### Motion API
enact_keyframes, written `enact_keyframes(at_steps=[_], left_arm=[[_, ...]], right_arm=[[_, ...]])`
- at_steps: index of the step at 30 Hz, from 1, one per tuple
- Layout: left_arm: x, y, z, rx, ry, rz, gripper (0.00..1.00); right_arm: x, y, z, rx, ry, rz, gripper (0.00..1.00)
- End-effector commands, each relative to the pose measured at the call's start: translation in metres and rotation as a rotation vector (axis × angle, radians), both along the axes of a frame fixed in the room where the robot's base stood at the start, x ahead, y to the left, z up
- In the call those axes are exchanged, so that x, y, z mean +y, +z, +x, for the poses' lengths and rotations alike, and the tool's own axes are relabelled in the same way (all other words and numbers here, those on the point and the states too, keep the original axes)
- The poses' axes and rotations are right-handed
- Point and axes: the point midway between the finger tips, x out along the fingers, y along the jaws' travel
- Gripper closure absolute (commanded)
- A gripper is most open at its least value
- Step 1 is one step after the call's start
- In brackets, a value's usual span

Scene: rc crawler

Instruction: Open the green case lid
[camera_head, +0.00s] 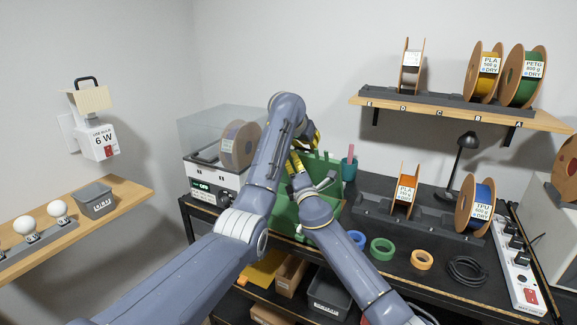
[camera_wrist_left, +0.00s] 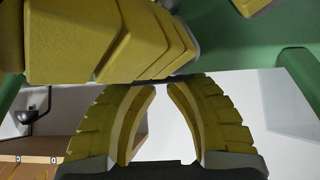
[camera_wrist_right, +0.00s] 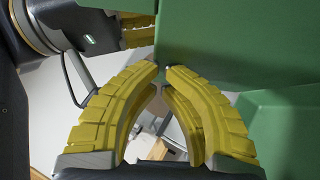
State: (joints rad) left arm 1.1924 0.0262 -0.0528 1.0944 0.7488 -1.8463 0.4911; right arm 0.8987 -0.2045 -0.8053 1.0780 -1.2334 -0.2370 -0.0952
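The green case (camera_head: 322,218) stands on the black bench in the head view. A raised green panel, apparently its lid (camera_head: 322,166), rises at its back; my arms hide much of both. My left gripper (camera_head: 312,140) is at the panel's top. In the left wrist view its fingertips (camera_wrist_left: 162,86) nearly meet beneath a large yellow finger, with green behind. My right gripper (camera_head: 296,162) is just left of the panel. In the right wrist view its fingertips (camera_wrist_right: 161,67) nearly meet at the lower corner of a green panel (camera_wrist_right: 230,40). I cannot tell whether either pinches it.
My two arms cross in front of the case. A dryer box with a spool (camera_head: 240,145) stands left of it, a teal cup (camera_head: 348,168) right of it. Tape rings (camera_head: 382,249) and a black cable coil (camera_head: 468,270) lie on the bench at right.

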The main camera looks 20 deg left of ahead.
Motion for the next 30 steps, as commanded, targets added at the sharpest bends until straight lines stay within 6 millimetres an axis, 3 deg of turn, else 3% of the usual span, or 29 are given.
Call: enact_keyframes(at_steps=[2,15,30], left_arm=[[0.002,-0.005,-0.001,0.008,0.000,0.004,0.81],[0.001,-0.006,-0.001,0.009,-0.001,0.005,0.30],[0.001,0.008,-0.010,0.004,-0.002,0.000,0.29]], right_arm=[[-0.005,0.004,0.003,-0.006,-0.010,0.001,1.00],[-0.003,0.004,0.002,-0.006,-0.008,0.001,1.00],[-0.001,0.002,0.001,-0.004,-0.004,0.000,1.00]])
